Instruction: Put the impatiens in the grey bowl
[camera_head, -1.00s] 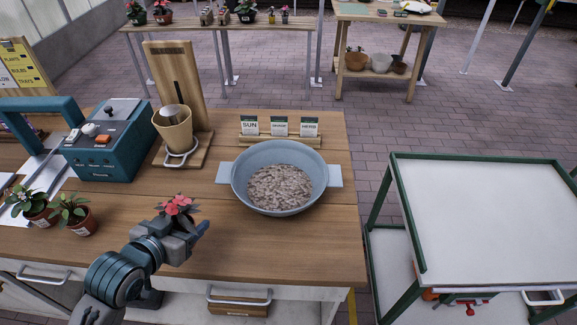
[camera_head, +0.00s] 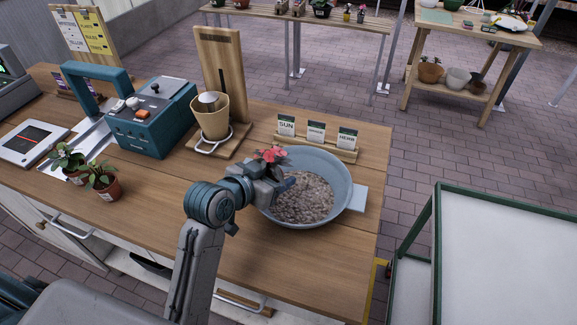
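The impatiens (camera_head: 271,155) has pink-red flowers and dark leaves. My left gripper (camera_head: 277,184) is shut on it, and the gripper hides its pot and lower part. The grey bowl (camera_head: 331,166) is wide and blue-grey, with side handles and pebble-like filling inside, and stands on the wooden counter. The gripper and the impatiens overlap the bowl's left side in the picture. How high they are above it I cannot tell. My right gripper is not in view.
Seed packets (camera_head: 316,132) stand in a wooden holder behind the bowl. A beige cup (camera_head: 211,120) on a wooden stand and a teal device (camera_head: 152,120) are left of it. Two potted plants (camera_head: 103,182) stand farther left. The counter front is clear.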

